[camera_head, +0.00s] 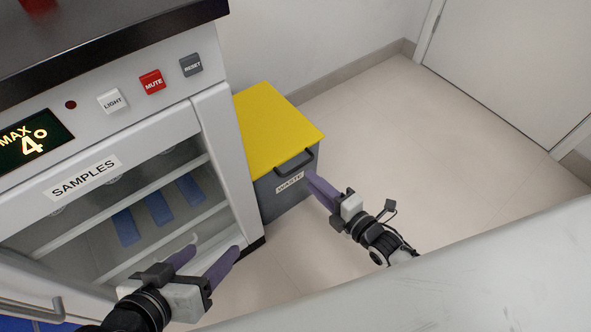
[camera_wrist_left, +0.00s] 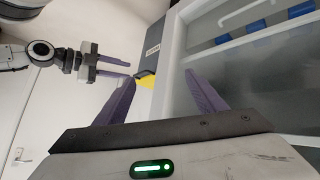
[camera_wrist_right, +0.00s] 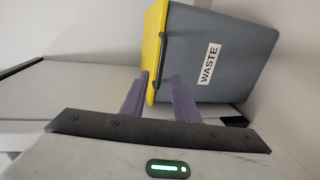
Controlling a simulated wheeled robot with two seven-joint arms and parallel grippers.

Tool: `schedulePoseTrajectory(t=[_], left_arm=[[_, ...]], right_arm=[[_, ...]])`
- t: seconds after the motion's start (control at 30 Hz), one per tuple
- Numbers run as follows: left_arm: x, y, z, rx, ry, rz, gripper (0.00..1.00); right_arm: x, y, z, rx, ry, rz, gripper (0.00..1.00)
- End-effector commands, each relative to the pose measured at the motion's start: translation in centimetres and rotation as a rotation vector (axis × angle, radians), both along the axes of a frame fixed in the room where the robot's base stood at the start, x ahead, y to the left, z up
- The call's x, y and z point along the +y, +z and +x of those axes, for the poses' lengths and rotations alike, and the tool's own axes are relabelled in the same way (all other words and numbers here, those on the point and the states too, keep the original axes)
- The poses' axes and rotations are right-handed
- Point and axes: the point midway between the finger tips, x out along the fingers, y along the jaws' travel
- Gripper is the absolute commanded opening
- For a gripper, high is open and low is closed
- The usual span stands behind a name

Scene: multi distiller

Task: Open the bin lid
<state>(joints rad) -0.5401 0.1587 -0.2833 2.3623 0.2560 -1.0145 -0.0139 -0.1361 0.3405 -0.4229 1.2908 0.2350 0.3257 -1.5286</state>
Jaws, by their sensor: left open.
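The waste bin (camera_head: 285,190) is a grey box with a WASTE label and stands beside the sample cabinet. Its yellow lid (camera_head: 272,125) lies flat and shut. A dark handle (camera_head: 294,162) sits at the lid's front edge. My right gripper (camera_head: 312,180) is close in front of the bin, near the handle. In the right wrist view its two fingers are apart, partly open, with the handle (camera_wrist_right: 160,60) seen in line with the gap; I cannot tell if they touch it. My left gripper (camera_head: 213,252) is open and empty in front of the cabinet.
The white cabinet (camera_head: 213,110) labelled SAMPLES, with a glass front and blue items inside, stands left of the bin. A wall is behind the bin. Free floor (camera_head: 400,130) lies to its right. A pale surface (camera_head: 480,270) crosses the lower right.

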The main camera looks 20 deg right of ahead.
Motion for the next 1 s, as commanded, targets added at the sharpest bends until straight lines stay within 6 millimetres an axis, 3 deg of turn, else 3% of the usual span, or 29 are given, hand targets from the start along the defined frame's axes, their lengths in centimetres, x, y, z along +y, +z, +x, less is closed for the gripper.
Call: schedulePoseTrajectory(t=[0.2, 0.4, 0.83, 1.0], left_arm=[[-1.0, 0.9, 0.3, -0.051, -0.001, -0.07, 0.64], [-1.7, 2.2, 0.4, -0.088, -0.003, -0.126, 0.64], [-2.0, 3.0, 0.4, -0.104, -0.003, -0.151, 0.64], [-2.0, 3.0, 0.4, -0.104, -0.004, -0.15, 0.64]], right_arm=[[1.5, -1.2, 4.0, -0.001, 0.001, 0.002, 0.28], [2.5, -1.7, 6.6, 0.001, -0.001, 0.003, 0.28], [2.9, -1.7, 7.7, 0.003, 0.0, 0.002, 0.28], [2.9, -1.7, 7.6, 0.003, -0.001, 0.002, 0.01]])
